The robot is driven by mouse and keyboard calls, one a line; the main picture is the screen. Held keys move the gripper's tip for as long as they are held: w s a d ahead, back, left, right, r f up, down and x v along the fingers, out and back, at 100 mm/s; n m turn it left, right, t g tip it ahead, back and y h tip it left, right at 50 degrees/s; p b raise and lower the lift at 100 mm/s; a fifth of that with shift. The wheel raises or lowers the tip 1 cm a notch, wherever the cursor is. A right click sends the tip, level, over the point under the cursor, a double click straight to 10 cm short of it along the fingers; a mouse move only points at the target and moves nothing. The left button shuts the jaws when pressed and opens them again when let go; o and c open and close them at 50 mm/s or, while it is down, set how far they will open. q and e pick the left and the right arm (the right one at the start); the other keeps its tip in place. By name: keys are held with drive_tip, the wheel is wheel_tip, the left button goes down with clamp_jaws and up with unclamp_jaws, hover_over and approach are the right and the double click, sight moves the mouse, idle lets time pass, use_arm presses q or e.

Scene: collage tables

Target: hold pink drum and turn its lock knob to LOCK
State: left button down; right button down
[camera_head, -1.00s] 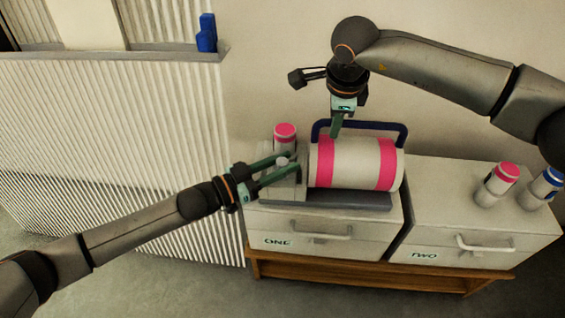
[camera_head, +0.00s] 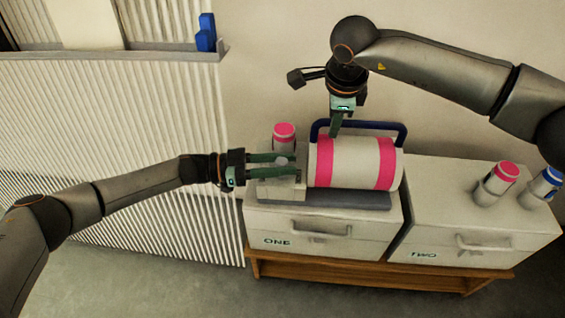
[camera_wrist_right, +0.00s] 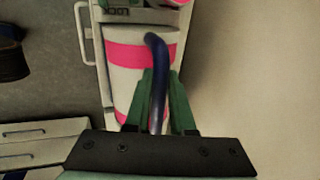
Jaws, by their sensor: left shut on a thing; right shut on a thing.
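The drum (camera_head: 340,165), white with pink bands, lies on its side on a grey cradle (camera_head: 335,200) above cabinet ONE. Its dark blue handle (camera_head: 365,126) arches over the top. My right gripper (camera_head: 334,133) is shut on this handle near its left end; the right wrist view shows the handle (camera_wrist_right: 158,60) between green fingers. My left gripper (camera_head: 293,166) is shut on the small pale knob (camera_head: 282,161) at the drum's left end, its fingers nearly level. The fingers partly hide the knob, and its setting cannot be read.
A pink-topped canister (camera_head: 284,136) stands close behind the knob. Pink-topped (camera_head: 503,175) and blue-topped (camera_head: 545,182) canisters stand on cabinet TWO (camera_head: 475,220). A ribbed panel (camera_head: 120,130) fills the left side.

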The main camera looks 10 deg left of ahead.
use_arm(q)
drive_tip(key=shift+s, duration=0.1)
drive_tip(key=c, duration=0.9)
unclamp_jaws()
drive_tip(key=shift+o, duration=0.2)
drive_tip(key=s+a, duration=0.2)
drive_tip(key=a, duration=0.9)
drive_tip(key=shift+a, duration=0.4)
drive_tip(key=shift+s, duration=0.1)
use_arm(e)
drive_tip(key=c, duration=0.7)
unclamp_jaws()
